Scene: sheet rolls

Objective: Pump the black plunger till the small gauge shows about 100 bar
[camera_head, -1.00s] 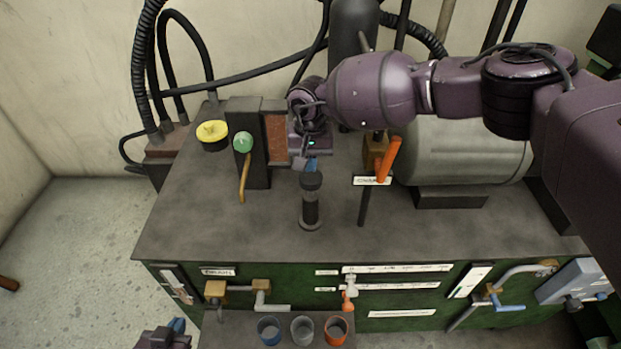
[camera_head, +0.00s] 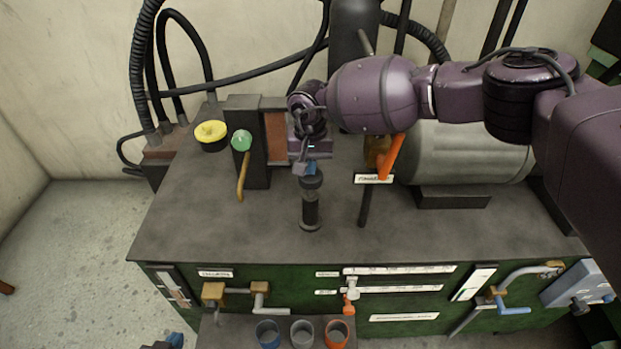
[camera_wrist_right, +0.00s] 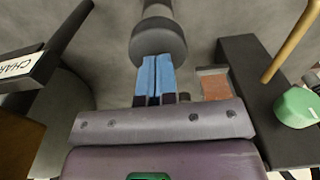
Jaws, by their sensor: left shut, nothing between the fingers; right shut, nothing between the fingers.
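The black plunger (camera_head: 310,206) stands upright on the bench top with a round dark knob. In the right wrist view its knob (camera_wrist_right: 157,40) is just beyond my fingertips. My right gripper (camera_head: 308,168) is shut and empty, pointing down right at the knob; I cannot tell whether it touches. Its blue fingertips show pressed together in the right wrist view (camera_wrist_right: 154,76). My left gripper (camera_head: 172,342) is low at the bottom edge, mostly cut off, shut, well away from the plunger. I cannot make out the small gauge.
A dark post with a green knob (camera_head: 241,140) and brass lever stands left of the plunger. An orange-handled lever (camera_head: 390,156) and grey tank (camera_head: 470,150) stand right. Three cups sit below the bench front. The front bench top is clear.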

